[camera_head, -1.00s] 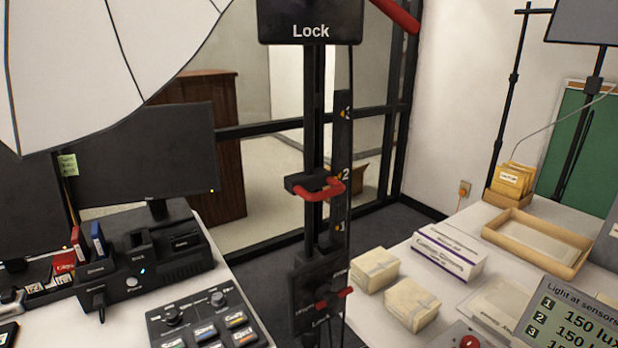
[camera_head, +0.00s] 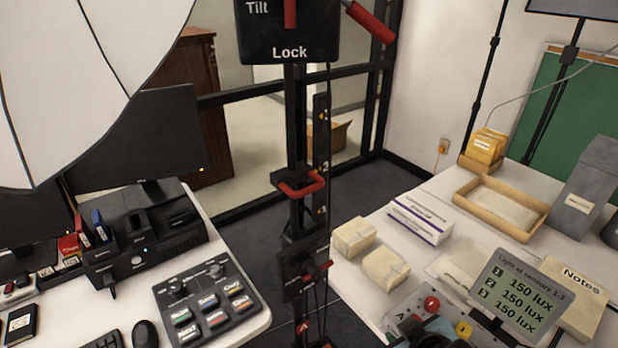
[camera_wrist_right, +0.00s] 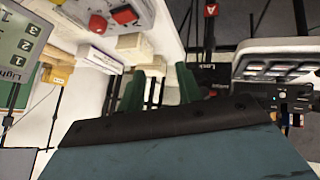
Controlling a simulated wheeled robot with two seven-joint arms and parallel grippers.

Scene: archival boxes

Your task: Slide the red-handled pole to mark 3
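The black pole (camera_head: 295,120) stands upright in the middle of the head view. Its red handle (camera_head: 302,188) is a loop on a black slider. A marked strip (camera_head: 321,110) runs beside the pole. My left gripper is in neither view.
A panel (camera_head: 290,30) with red levers tops the pole; a smaller lock box (camera_head: 304,268) sits below the handle. A white umbrella (camera_head: 70,80) hangs at left. Desks flank the pole, with a button console (camera_head: 208,302) left and pale boxes (camera_head: 386,268) right.

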